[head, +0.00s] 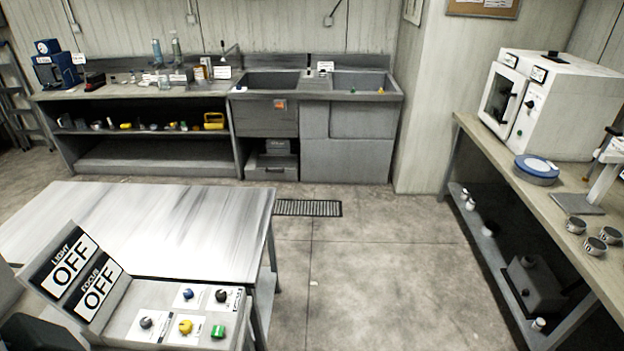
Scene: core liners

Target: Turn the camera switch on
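A grey control box (120,322) stands at the bottom left by the metal table. Two raised signs read LIGHT OFF (64,262) and FOCUS OFF (94,290). Neither of my grippers shows in the head view.
A bare metal table (150,225) stands behind the control box. A workbench with two sinks (270,84) lines the back wall. On the right, a long bench (520,190) holds a white cabinet (560,105), a blue disc (537,167) and small cups (596,246). The floor between is clear.

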